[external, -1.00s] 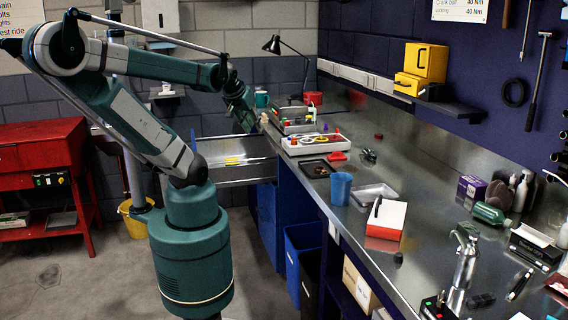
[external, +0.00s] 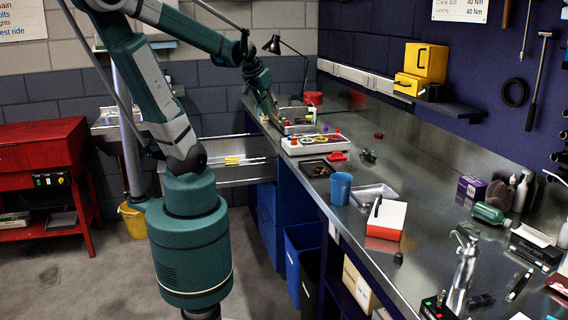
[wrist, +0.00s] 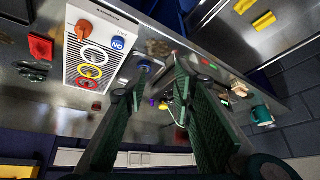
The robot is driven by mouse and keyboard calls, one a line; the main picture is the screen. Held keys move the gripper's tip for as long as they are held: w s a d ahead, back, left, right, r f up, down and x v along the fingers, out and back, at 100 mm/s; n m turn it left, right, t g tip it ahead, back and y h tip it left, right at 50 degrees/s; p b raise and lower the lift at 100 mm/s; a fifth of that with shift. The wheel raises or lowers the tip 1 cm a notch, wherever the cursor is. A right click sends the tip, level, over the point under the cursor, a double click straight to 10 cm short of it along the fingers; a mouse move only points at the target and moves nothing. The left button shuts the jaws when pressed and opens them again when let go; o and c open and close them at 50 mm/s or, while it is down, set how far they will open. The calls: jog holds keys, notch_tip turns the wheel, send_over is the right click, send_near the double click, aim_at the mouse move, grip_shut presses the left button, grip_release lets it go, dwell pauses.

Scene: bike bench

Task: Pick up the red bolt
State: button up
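I cannot single out the red bolt for certain. A small red spot (wrist: 205,62) shows just beyond the right finger in the wrist view. My gripper (wrist: 155,84) is open, its two green fingers apart with nothing held between them. Below it, between the fingers, are a blue round piece (wrist: 144,65) and small coloured parts, partly hidden. In the external view my gripper (external: 272,112) hangs at the far end of the bench, beside the grey parts caddy (external: 297,128), which it partly covers.
A blue cup (external: 341,188) stands nearer. A desk lamp (external: 273,45) and red container (external: 313,98) are behind.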

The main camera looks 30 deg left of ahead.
jog(key=w+d+m+g+h+p, duration=0.1)
jog(key=w+d+m+p, duration=0.3)
jog(key=w, duration=0.7)
jog(key=w+d+m+g+h+p, duration=0.1)
jog(key=w+d+m+g+p, duration=0.15)
jog(key=w+d+p, duration=0.7)
jog(key=w+d+f+m+h+p, duration=0.1)
jog(key=w+d+f+m, duration=0.1)
jog(key=w+f, duration=0.4)
jog(key=w+m, duration=0.1)
jog(key=w, duration=0.2)
jog(key=shift+d, duration=0.25)
jog(key=shift+w+f+g, duration=0.1)
jog(key=shift+g, duration=0.15)
jog(key=shift+x, duration=1.2)
jog(key=shift+x, duration=2.65)
jog(key=shift+c, duration=0.7)
